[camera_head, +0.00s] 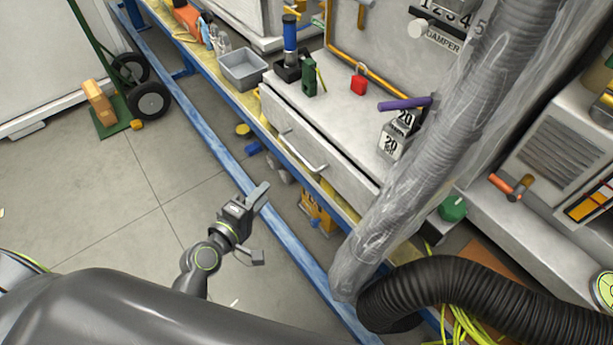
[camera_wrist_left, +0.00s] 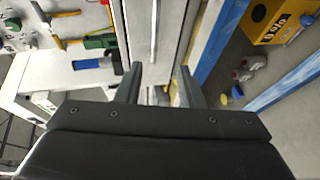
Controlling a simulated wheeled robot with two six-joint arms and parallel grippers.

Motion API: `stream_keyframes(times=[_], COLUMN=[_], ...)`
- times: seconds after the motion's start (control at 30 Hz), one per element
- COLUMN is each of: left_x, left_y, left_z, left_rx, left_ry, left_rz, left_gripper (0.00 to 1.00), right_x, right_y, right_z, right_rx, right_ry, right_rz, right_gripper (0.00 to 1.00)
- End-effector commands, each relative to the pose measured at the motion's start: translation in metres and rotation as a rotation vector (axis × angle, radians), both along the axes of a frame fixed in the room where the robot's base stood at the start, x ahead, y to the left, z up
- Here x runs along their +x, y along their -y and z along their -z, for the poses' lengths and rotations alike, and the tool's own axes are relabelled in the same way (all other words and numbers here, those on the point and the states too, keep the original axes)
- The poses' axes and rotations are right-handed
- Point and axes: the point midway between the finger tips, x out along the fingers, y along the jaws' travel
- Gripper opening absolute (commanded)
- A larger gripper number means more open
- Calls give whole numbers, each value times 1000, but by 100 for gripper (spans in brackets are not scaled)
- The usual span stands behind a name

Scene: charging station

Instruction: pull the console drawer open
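The console drawer (camera_head: 335,180) is a pale grey front under the console top, with a silver bar handle (camera_head: 303,152). A dark narrow line runs along its top edge; it looks shut or nearly so. My left gripper (camera_head: 260,226) is open and empty, below and left of the handle in the head view, apart from it. In the left wrist view the open fingers (camera_wrist_left: 160,86) point toward a pale panel with a long bar (camera_wrist_left: 153,30) ahead between them, probably the drawer and its handle. My right gripper is not in view.
A blue rail (camera_head: 232,165) runs along the floor in front of the console. A thick grey pipe (camera_head: 430,160) and a black hose (camera_head: 460,290) stand right of the drawer. A grey bin (camera_head: 243,70) and a red padlock (camera_head: 359,84) are nearby.

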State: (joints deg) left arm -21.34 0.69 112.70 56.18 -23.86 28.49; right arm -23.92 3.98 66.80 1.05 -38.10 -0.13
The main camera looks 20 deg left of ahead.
Motion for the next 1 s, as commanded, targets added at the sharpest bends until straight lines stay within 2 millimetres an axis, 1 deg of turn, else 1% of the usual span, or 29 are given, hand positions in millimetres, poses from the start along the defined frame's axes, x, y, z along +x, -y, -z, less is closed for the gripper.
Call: stream_keyframes(times=[0.03,0.17,0.27,0.63,0.8,1.0], left_x=[1,7,19,89,121,151], left_y=[1,3,6,26,34,42], left_z=[-3,-7,-6,8,16,22], left_rx=[-14,-26,-24,-21,-20,-20], left_ry=[13,21,20,19,18,17], left_rz=[1,2,2,3,3,2], left_gripper=[34,34,34,34,34,34], right_x=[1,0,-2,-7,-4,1], right_y=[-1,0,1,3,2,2], right_z=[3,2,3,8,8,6], right_rx=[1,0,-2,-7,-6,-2], right_ry=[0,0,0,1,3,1], right_rz=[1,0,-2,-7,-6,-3], right_gripper=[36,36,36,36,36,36])
